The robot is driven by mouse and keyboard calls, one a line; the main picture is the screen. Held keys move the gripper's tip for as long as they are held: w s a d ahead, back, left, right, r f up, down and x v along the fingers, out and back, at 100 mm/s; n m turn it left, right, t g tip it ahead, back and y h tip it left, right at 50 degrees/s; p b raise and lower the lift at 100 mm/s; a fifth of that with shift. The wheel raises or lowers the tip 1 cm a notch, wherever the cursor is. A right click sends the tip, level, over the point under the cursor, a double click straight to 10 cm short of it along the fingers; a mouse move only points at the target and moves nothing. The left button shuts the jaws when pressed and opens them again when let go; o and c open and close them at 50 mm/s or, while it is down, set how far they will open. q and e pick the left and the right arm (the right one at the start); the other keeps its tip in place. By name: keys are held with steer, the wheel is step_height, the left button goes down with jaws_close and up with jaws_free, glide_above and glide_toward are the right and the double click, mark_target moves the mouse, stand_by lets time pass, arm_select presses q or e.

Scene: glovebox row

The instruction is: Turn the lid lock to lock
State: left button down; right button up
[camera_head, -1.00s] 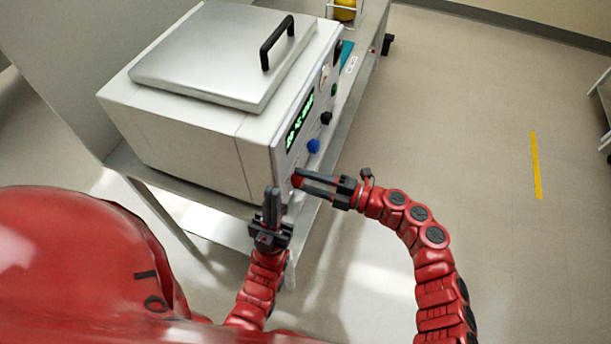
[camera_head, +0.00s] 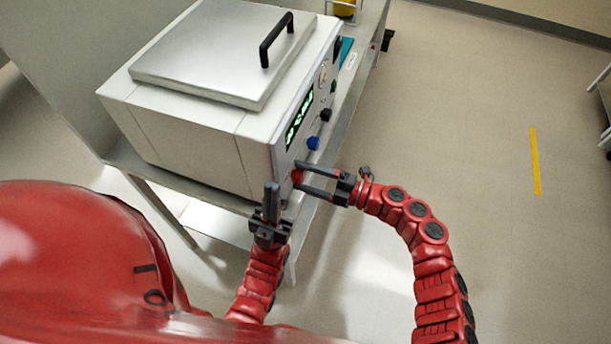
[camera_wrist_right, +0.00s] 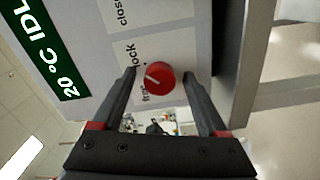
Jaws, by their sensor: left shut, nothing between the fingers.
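The lid lock is a red round knob (camera_wrist_right: 161,78) on the front panel of a grey-white box-shaped device (camera_head: 190,140). In the right wrist view a white line on the knob points to the left side, toward the printed words "free" and "lock"; I cannot tell exactly which one it marks. In the head view the knob (camera_head: 297,176) is low on the panel. My right gripper (camera_wrist_right: 160,76) is open, with its fingertips on either side of the knob and gaps visible between. My left gripper (camera_head: 271,188) is shut and empty, in front of the device's near corner.
A display (camera_head: 299,118) and blue (camera_head: 313,143), black (camera_head: 326,115) and green (camera_head: 333,87) knobs sit farther along the panel. The flat metal lid (camera_head: 215,55) with a black handle (camera_head: 275,38) lies closed on top. Floor to the right is clear.

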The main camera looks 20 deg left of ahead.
steer(key=d+b, duration=0.3)
steer(key=d, duration=1.4)
steer(key=shift+s+d, duration=0.2)
steer(key=shift+s, duration=0.1)
